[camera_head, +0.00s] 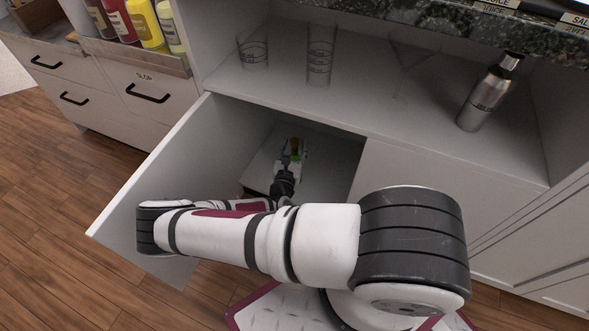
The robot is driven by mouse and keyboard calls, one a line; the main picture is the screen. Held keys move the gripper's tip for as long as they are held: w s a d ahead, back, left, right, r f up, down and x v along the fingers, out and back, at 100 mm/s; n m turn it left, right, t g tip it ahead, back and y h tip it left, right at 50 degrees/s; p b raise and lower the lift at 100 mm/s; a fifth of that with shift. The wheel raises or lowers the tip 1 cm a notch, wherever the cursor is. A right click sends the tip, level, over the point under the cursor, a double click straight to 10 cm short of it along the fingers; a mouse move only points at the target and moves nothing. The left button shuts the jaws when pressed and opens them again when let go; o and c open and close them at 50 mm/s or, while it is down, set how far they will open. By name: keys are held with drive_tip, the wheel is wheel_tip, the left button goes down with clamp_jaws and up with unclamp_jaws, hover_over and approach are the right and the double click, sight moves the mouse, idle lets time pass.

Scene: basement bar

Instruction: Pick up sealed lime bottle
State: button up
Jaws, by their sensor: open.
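My gripper (290,160) reaches into the open cabinet (235,135) under the counter. It is open and looks small and dark at this distance. A small item with green and orange parts (296,149) shows at the gripper's fingers, inside the cabinet. It may be the sealed lime bottle, but its shape and any label are too small to tell. The gripper hides part of it, and I cannot tell whether the fingers touch it.
The cabinet door (150,185) stands open at the left. On the shelf above are clear glasses (320,62) and a steel shaker (490,95). Colored bottles (145,25) stand at the upper left, above drawers (150,90). Wooden floor (60,220) is clear at left.

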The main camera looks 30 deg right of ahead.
clamp_jaws()
drive_tip(key=shift+r, duration=0.1)
drive_tip(key=shift+r, duration=0.1)
idle(0.3)
